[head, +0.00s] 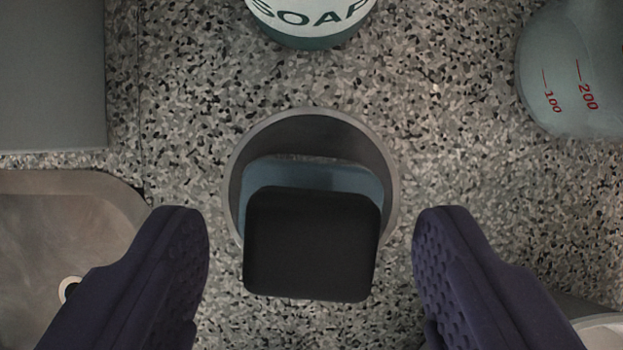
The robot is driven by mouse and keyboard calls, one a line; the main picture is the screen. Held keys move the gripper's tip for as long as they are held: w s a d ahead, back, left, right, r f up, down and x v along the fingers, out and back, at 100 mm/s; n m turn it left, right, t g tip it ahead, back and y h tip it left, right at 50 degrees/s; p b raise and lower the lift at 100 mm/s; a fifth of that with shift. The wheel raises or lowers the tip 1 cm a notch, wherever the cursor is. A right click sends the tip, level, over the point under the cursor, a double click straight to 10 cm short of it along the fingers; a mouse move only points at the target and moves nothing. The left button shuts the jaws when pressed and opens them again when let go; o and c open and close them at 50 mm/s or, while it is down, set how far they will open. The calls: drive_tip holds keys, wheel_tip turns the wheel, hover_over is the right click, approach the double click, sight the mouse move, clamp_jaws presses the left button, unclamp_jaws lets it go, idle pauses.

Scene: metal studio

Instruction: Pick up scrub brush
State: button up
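A black, rounded-square piece (311,245), which looks like the top of the scrub brush, sits in the lower middle of the head view. It rises from a round grey holder (232,180) and covers the holder's near side. A blue part (310,175) shows inside the holder behind it; I cannot tell whether it belongs to the brush. My gripper (311,245) is open, with one dark purple finger on each side of the black piece. Both fingers are apart from it, and nothing is held.
A soap container (311,20) stands behind the holder at the top. A measuring vessel with red marks (575,70) is at the upper right. A metal sink basin (60,230) is at the left, below a grey block (50,75). Speckled counter lies between them.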

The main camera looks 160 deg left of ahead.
clamp_jaws()
drive_tip(key=shift+r, duration=0.1)
